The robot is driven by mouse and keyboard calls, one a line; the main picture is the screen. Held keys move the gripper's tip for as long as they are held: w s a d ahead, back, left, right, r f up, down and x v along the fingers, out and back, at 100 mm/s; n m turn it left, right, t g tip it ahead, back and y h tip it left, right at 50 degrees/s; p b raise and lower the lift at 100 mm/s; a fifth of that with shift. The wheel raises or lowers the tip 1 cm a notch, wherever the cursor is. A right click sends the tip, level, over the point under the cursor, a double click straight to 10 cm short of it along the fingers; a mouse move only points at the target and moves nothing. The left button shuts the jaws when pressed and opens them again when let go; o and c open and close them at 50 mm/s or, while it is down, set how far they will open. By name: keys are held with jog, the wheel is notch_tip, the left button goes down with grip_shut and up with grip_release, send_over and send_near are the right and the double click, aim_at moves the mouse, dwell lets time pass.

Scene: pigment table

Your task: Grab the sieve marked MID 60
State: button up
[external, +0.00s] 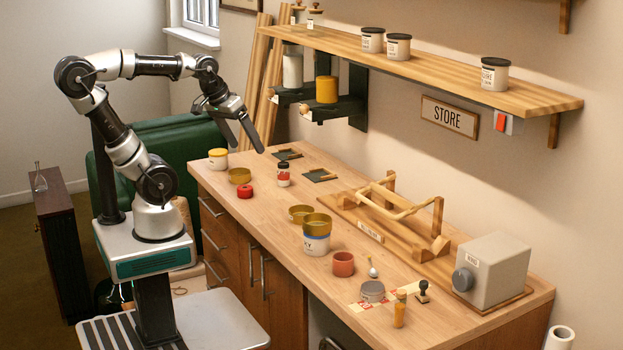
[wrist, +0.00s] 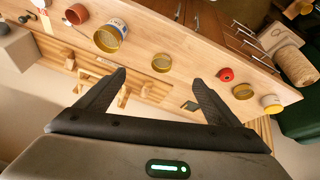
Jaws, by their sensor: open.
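Three brass sieves show, and no mark on any of them can be read. One sieve (external: 240,176) stands at the table's left end near a red ring-shaped item; it is also in the wrist view (wrist: 243,91). A second sieve (external: 300,213) lies mid-table, seen in the wrist view (wrist: 162,63) ahead of the fingers. A third sieve (external: 317,222) sits on top of a white-and-blue tub and shows in the wrist view (wrist: 107,39). My gripper (external: 248,149) is open and empty, raised above the table's left part, apart from all the sieves.
A white tub (external: 218,159), a red item (external: 244,191) and a small jar (external: 283,175) stand at the left. A terracotta pot (external: 343,264) is nearer the right. A wooden rack (external: 400,215) and a grey box (external: 493,270) occupy the back right. A shelf (external: 430,70) overhangs the back.

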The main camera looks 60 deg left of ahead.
jog(key=w+a+r+n+g, duration=0.1)
jog(key=w+a+r+n, duration=0.1)
jog(key=w+a+n, duration=0.5)
jog(key=n+g+p, duration=0.1)
jog(key=n+g, duration=0.2)
jog(key=n, duration=2.5)
send_over(239, 169)
jog(key=s+d, duration=0.2)
jog(key=d, duration=0.3)
jog(key=f, duration=2.2)
jog(key=shift+s+a+f, duration=0.1)
jog(key=shift+a+f, duration=0.15)
jog(key=shift+w+a+f+p, duration=0.1)
jog(key=shift+a+f, duration=0.05)
jog(key=shift+f, duration=0.8)
jog(key=shift+w+a+f+p, duration=0.1)
jog(key=shift+a+f+p, duration=0.05)
jog(key=shift+f, duration=0.8)
jog(key=shift+w+a+f+p, duration=0.1)
jog(key=shift+a+f, duration=0.05)
jog(key=shift+f, duration=0.8)
jog(key=c, duration=1.2)
